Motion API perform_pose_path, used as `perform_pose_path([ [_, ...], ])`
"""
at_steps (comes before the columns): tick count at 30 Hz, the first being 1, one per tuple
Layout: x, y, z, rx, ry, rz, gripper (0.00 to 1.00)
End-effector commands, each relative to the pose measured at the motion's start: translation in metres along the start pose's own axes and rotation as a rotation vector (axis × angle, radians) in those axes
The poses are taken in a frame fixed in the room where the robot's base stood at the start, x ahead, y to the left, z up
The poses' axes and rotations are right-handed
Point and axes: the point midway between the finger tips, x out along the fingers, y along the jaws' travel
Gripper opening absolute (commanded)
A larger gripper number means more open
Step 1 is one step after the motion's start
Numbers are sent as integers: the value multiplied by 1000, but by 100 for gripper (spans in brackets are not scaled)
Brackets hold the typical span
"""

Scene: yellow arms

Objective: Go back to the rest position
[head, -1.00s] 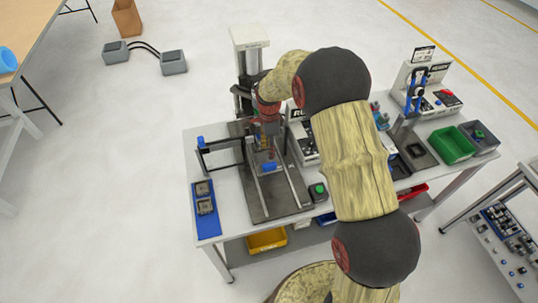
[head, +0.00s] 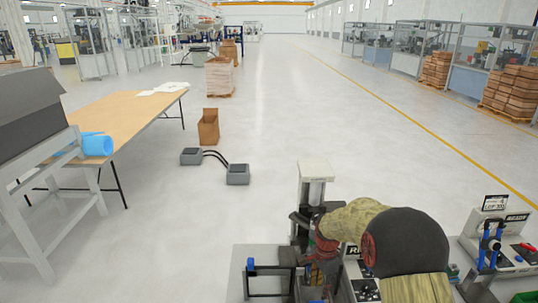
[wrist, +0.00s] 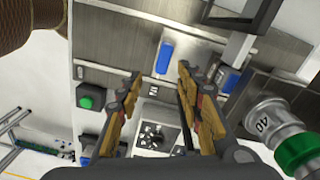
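My gripper (wrist: 158,80) is open in the wrist view, with its two brown-yellow fingers apart. Nothing is held between the fingers. Beyond them lies the bench equipment, with grey metal plates, a blue block (wrist: 164,57) and a green button (wrist: 86,102). In the head view my arm reaches over the workbench from the lower right, and its wrist end is beside a grey-white column (head: 315,172). The lower part of the bench is cut off by the bottom edge of the head view.
A green-collared cylinder (wrist: 295,150) is close at the right in the wrist view. In the head view a wooden-topped table (head: 130,108) stands left, with a cardboard box (head: 208,127) and two grey pedals (head: 237,174) on the floor. Open floor lies beyond the bench.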

Motion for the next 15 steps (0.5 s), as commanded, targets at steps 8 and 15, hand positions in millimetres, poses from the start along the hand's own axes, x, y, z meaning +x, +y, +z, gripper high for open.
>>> perform_pose_path([
  [8,-14,69,22,-470,-39,65,36],
  [15,-72,135,43,-862,-14,16,36],
])
